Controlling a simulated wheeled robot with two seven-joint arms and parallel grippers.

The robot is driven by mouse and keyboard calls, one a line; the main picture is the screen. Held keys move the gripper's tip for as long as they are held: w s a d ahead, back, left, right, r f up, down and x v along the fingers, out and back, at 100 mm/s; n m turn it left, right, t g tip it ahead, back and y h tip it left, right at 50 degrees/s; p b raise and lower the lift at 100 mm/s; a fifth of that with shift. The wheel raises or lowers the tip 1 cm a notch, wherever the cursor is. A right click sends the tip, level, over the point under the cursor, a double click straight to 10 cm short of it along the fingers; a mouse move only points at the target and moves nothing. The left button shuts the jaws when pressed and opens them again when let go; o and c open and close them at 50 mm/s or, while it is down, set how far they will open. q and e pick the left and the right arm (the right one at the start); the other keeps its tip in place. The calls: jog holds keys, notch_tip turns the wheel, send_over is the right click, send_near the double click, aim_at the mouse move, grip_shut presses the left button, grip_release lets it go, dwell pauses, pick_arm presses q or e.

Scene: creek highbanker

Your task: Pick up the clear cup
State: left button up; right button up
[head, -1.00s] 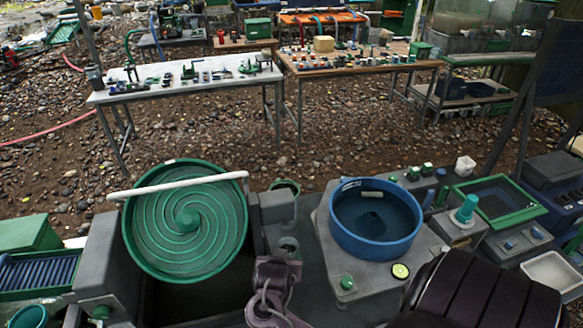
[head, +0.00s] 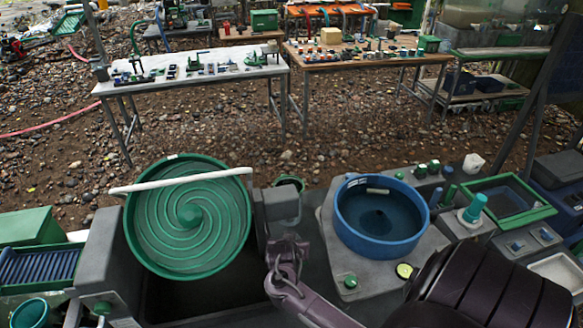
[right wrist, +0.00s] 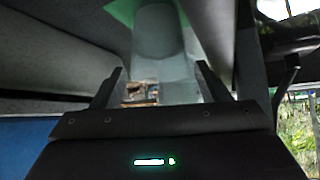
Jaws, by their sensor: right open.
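I cannot pick out the clear cup with certainty. In the right wrist view a pale, translucent-looking rounded shape (right wrist: 160,45) stands ahead, between and beyond the fingers; I cannot tell whether it is the cup. My right gripper (right wrist: 158,85) is open, its two dark fingers spread with nothing held between them. In the head view a purple arm part of mine reaches up between the green spiral wheel (head: 160,235) and the blue round tub (head: 345,225); its fingertips do not show clearly. It covers the spot behind it. My left gripper is not in view.
A small whitish container (head: 473,164) stands at the right, near a teal-topped bottle (head: 474,208) and a green-rimmed tray (head: 543,212). A green-rimmed cup (head: 289,181) is beside the wheel. A white table (head: 215,66) and a wooden table (head: 370,62) stand behind on gravel.

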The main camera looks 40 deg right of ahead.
jog(key=shift+c, duration=0.5)
jog(key=c, duration=0.7)
jog(key=shift+c, duration=0.2)
jog(key=shift+r, duration=0.45)
jog(key=s+a+r+b, duration=0.1)
jog(key=s+a, duration=0.3)
jog(key=s, duration=0.3)
jog(key=s+a+r+b, duration=0.1)
jog(key=s+a, duration=0.4)
jog(key=s, duration=0.3)
jog(key=shift+s+a+r, duration=0.15)
jog(key=shift+s+r, duration=0.05)
jog(key=shift+r, duration=0.15)
jog(key=shift+r, duration=0.1)
